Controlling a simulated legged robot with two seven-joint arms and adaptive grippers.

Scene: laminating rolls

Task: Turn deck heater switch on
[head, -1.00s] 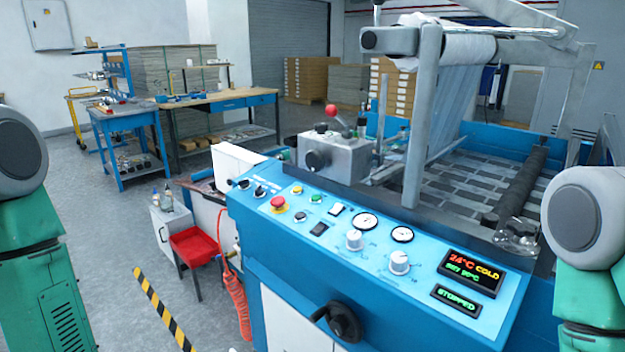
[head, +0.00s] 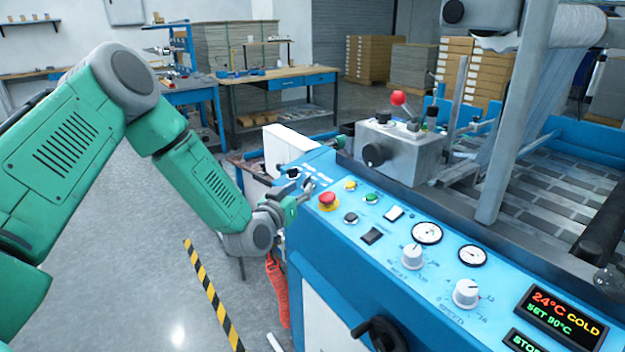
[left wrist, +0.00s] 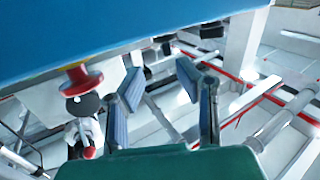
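The blue control panel (head: 330,215) of the laminating machine carries several knobs and switches. A dark rotary switch (head: 293,173) sits at the panel's far left end. My left gripper (head: 298,193) is at the panel's left end, near the rotary switch and the red emergency stop (head: 328,200). In the left wrist view its fingers (left wrist: 160,92) are open and empty. My right gripper is out of view.
The display (head: 562,318) reads 24°C COLD, SET 90°C. White dials (head: 413,256) and gauges (head: 427,233) are to the right. A grey box with a red-knobbed lever (head: 398,98) stands behind the panel.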

